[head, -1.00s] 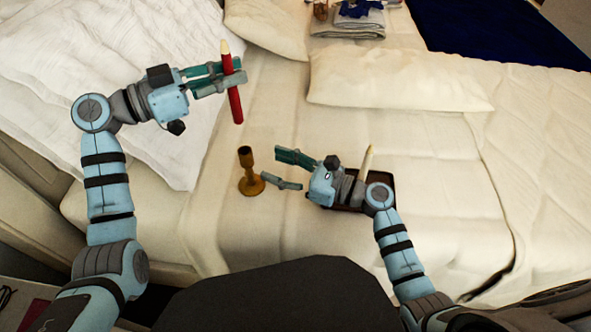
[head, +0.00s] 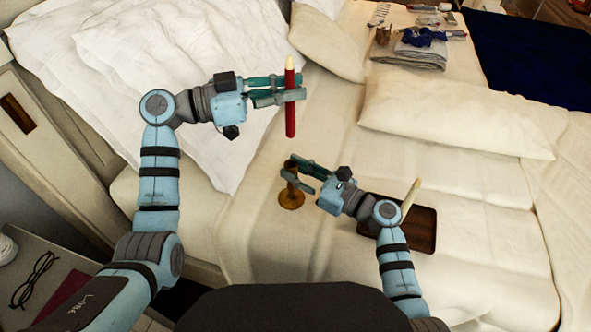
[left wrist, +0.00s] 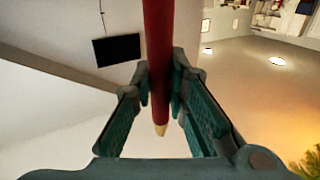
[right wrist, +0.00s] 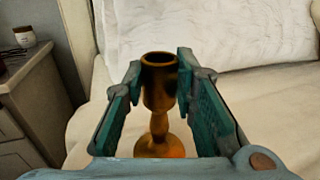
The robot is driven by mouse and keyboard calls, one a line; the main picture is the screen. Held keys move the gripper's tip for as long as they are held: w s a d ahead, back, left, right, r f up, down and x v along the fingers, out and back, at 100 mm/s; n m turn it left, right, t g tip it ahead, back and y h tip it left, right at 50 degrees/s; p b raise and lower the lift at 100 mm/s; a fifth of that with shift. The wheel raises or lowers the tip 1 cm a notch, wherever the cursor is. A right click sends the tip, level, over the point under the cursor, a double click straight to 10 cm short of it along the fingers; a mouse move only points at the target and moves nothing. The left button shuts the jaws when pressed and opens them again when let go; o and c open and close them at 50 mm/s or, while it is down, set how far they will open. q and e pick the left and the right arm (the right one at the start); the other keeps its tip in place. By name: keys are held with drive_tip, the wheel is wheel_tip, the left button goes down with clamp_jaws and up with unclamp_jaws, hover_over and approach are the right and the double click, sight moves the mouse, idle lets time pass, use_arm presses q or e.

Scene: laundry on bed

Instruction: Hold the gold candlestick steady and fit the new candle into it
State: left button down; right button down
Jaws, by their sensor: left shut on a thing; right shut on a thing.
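The gold candlestick (head: 291,196) stands upright on the bed. My right gripper (head: 289,173) is shut on its upper part; in the right wrist view the cup of the candlestick (right wrist: 159,80) sits between the finger pads, its top opening empty. My left gripper (head: 290,94) is shut on a red candle (head: 290,118) with a pale tip, held upright above the candlestick and apart from it. In the left wrist view the red candle (left wrist: 158,60) runs between the fingers.
A dark brown tray (head: 425,232) lies right of my right gripper, with a pale candle (head: 411,198) near it, partly behind my arm. Pillows (head: 455,115) and folded laundry (head: 420,55) lie farther back. A nightstand (head: 30,260) with glasses is at left.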

sight(289, 108)
use_arm(q)
drive_tip(key=shift+f, duration=0.1)
drive_tip(key=f+n+t, duration=0.1)
drive_tip(key=f+n+t+y, duration=0.1)
drive_tip(key=t, duration=0.1)
drive_tip(key=f+n+t, duration=0.1)
drive_tip(key=shift+s+d+t+y, duration=0.15)
drive_tip(key=shift+s+t+y, duration=0.2)
drive_tip(key=shift+t+y, duration=0.05)
drive_tip(key=shift+w+f, duration=0.2)
drive_tip(key=shift+f, duration=0.5)
use_arm(e)
drive_tip(key=shift+s, duration=0.1)
use_arm(q)
wheel_tip(289, 108, down, 8)
drive_tip(key=c, duration=1.6)
unclamp_jaws()
